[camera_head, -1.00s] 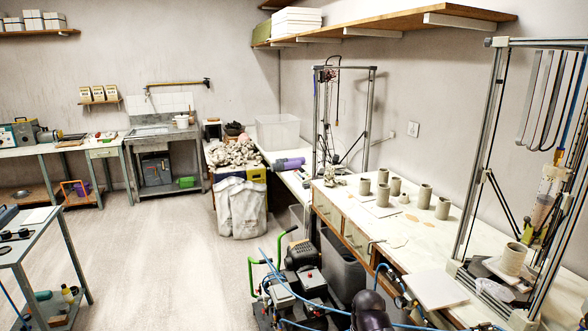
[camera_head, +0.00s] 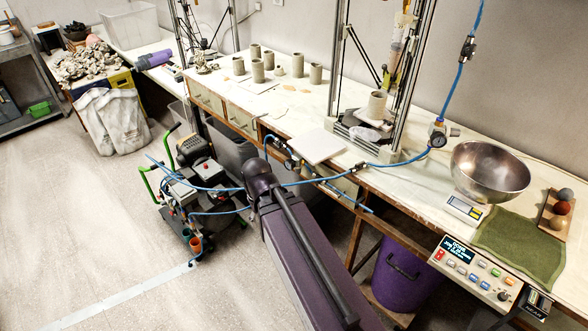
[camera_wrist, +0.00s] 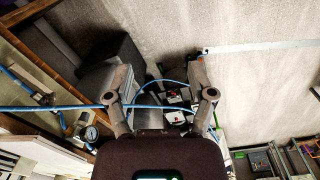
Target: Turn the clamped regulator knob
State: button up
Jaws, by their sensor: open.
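A regulator with a round gauge (camera_head: 438,138) hangs on the blue hose above the bench at the right in the head view. A second small gauge and fitting (camera_head: 290,161) sits by the bench's front edge. In the wrist view, a regulator with a gauge (camera_wrist: 90,133) shows at the lower left, left of my gripper. I cannot tell for sure which one is clamped, and no knob is clear. My gripper (camera_wrist: 159,90) is open and empty, its fingers spread, apart from the regulator.
A compressor cart (camera_head: 195,180) stands on the floor by the bench. Blue hose (camera_head: 330,180) runs along the bench's front edge. A white tile (camera_head: 318,146), a steel bowl (camera_head: 489,171) and a control box (camera_head: 478,270) lie along the bench. Open floor lies at the left.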

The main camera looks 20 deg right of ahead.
jog(key=w+d+f+n+h+b, duration=0.45)
jog(key=d+f+b, duration=0.3)
jog(key=b, duration=0.25)
jog(key=n+t+h+b, duration=0.4)
jog(key=n+h+b, duration=1.2)
jog(key=b, duration=1.5)
send_near(298, 169)
jog(key=shift+m+h, duration=0.35)
jog(key=shift+h, duration=0.3)
jog(key=a+f, duration=0.1)
jog(key=f, duration=0.1)
jog(key=a+f, duration=0.1)
jog(key=f, duration=0.1)
jog(key=shift+w+a, duration=0.3)
jog(key=shift+w, duration=0.1)
jog(key=shift+d+r, duration=0.1)
jog(key=shift+r, duration=0.05)
jog(key=p+x, duration=0.5)
jog(key=x, duration=0.8)
jog(key=shift+d, duration=0.3)
